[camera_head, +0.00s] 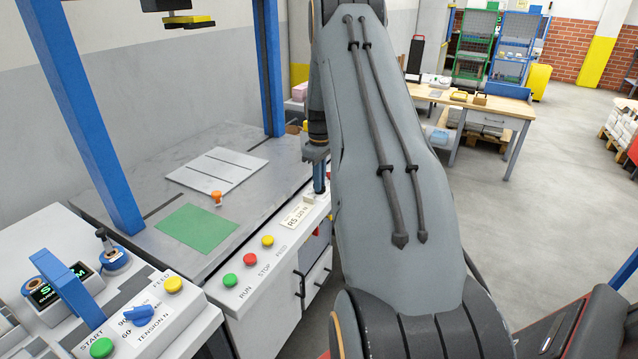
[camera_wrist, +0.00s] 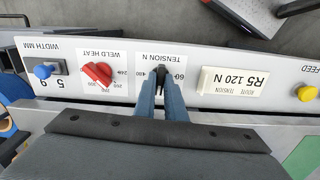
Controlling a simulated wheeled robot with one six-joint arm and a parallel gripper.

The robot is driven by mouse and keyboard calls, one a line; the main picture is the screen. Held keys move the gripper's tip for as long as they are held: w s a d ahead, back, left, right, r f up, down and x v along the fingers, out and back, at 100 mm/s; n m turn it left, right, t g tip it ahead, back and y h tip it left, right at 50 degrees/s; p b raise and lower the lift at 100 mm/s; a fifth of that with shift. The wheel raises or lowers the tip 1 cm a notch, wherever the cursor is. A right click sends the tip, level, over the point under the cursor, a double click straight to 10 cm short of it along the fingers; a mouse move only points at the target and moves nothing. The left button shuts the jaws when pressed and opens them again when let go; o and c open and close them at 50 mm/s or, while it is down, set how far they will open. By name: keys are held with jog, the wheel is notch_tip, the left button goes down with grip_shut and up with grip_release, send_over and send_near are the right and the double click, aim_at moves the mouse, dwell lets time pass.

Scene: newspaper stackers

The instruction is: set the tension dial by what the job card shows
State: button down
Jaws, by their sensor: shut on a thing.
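The job card (camera_wrist: 233,86) in the wrist view reads route R5, tension 120 N, upside down. It also shows in the head view (camera_head: 297,214) on the front panel. Left of it in the wrist view is the tension dial (camera_wrist: 161,71), a black knob on a white plate marked TENSION N. My gripper (camera_wrist: 161,80) has its blue fingers shut on this knob. The fingers hide much of the scale, and I cannot tell which number the knob points to. In the head view my arm hides most of this dial.
A red weld heat knob (camera_wrist: 97,73) and a blue width knob (camera_wrist: 44,71) sit left of the dial in the wrist view. A yellow feed button (camera_wrist: 306,93) is at right. Another machine at lower left has a blue tension knob (camera_head: 138,314). Open floor lies right.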

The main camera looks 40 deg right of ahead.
jog(key=shift+n, duration=0.4)
jog(key=c, duration=1.8)
grip_release()
jog(key=shift+r+b, duration=1.05)
jog(key=shift+r, duration=2.85)
